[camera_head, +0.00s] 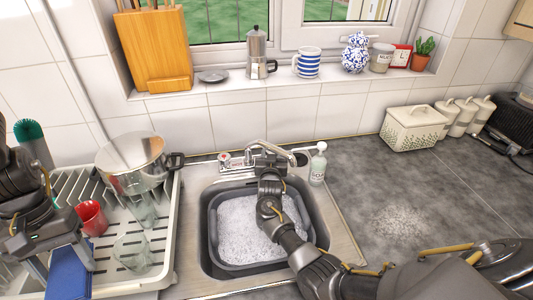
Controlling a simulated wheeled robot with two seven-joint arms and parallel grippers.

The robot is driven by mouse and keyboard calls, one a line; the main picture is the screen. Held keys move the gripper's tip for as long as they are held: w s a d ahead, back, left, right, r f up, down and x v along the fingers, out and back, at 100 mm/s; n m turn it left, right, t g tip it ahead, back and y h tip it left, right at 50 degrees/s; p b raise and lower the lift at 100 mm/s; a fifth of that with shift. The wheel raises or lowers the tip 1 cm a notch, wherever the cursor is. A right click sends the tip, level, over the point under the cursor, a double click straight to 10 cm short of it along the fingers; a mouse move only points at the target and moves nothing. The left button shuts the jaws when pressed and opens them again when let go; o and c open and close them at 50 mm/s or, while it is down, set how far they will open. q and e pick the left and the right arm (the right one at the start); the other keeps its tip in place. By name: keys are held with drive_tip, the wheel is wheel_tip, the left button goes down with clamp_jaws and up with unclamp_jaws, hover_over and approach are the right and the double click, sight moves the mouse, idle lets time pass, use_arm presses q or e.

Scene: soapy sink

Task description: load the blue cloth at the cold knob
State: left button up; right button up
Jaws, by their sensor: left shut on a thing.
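My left gripper (62,250) is at the left edge, over the front of the dish rack. It is shut on the blue cloth (69,276), which hangs below its fingers. My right arm reaches across the sink to the tap (284,152), and my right gripper (268,158) is at the tap's base. Its fingers are too small and dark to tell open from shut. A knob with a red mark (224,158) shows left of the tap. The cold knob cannot be made out clearly; the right gripper and spout cover the tap's right side.
A grey basin (212,240) of suds sits in the sink. The dish rack (168,225) holds a steel pot (130,152), a red cup (92,217) and glasses (132,252). A soap bottle (318,165) stands right of the tap. The right counter has foam (400,222) and free room.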

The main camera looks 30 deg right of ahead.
use_arm(q)
drive_tip(key=shift+r+p, duration=0.4)
drive_tip(key=shift+r, duration=0.1)
use_arm(e)
drive_tip(key=shift+d+r+n+t+y, duration=0.1)
drive_tip(key=shift+n+t+y, duration=0.4)
drive_tip(key=shift+n+y, duration=0.5)
drive_tip(key=n+t+y, duration=0.1)
drive_tip(key=n+y, duration=0.1)
drive_tip(key=y, duration=0.2)
drive_tip(key=shift+y, duration=0.3)
drive_tip(key=o, duration=1)
